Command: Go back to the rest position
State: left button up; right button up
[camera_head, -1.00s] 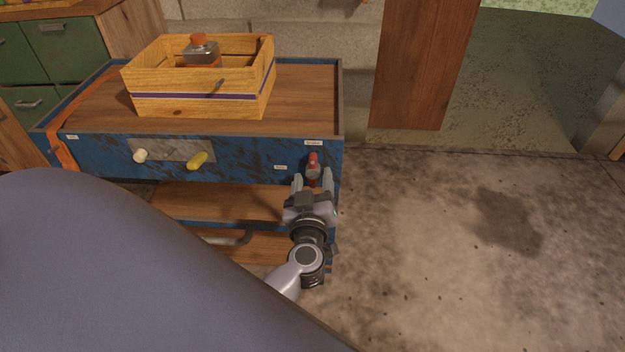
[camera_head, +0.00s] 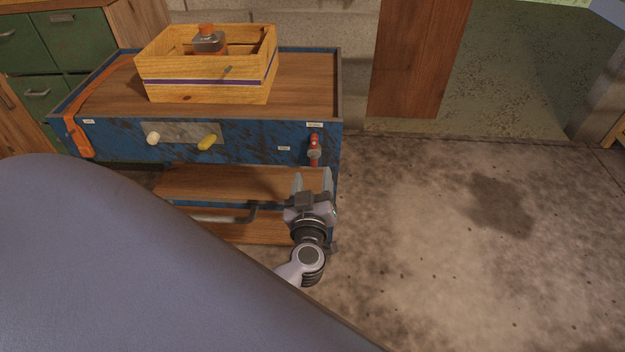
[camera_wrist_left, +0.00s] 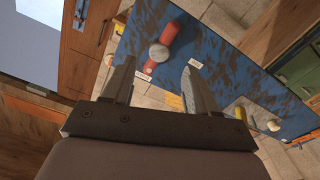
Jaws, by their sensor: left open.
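My left gripper (camera_head: 312,180) is open and empty in the head view, in front of the right end of the blue cart (camera_head: 245,145). A red handle with a pale round knob (camera_head: 314,149) is on the cart's front, just beyond the fingertips and apart from them. In the left wrist view the open fingers (camera_wrist_left: 155,85) point toward the cart's blue front panel (camera_wrist_left: 210,55), and the red handle (camera_wrist_left: 164,42) shows beyond them with nothing between the fingers. My right gripper is not in view.
A wooden crate (camera_head: 207,90) holding a bottle with an orange cap (camera_head: 208,38) stands on the cart top. A white knob (camera_head: 152,138) and a yellow knob (camera_head: 209,142) are on its front. Green drawers (camera_head: 35,45) stand at left. The concrete floor (camera_head: 430,250) at right is clear.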

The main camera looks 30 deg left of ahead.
pick_arm(q)
jog(key=shift+d, duration=0.1)
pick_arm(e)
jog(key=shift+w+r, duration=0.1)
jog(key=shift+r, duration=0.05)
pick_arm(q)
jog(key=s+d+m+t+h, duration=0.2)
jog(key=s+d+m+h, duration=0.5)
jog(key=d+m+h, duration=0.4)
jog(key=s+f+m+g+h, duration=0.1)
jog(key=s+f+m+g, duration=0.1)
jog(key=s+f+g, duration=0.7)
notch_tip(320, 180, up, 17)
jog(key=s+a+t+p, duration=0.2)
jog(key=p, duration=1.8)
jog(key=shift+s+a+n+y, duration=0.15)
jog(key=shift+n+y, duration=0.15)
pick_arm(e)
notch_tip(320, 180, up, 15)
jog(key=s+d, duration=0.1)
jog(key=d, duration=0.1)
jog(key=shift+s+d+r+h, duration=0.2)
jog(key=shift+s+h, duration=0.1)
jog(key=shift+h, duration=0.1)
pick_arm(q)
jog(key=shift+f, duration=0.1)
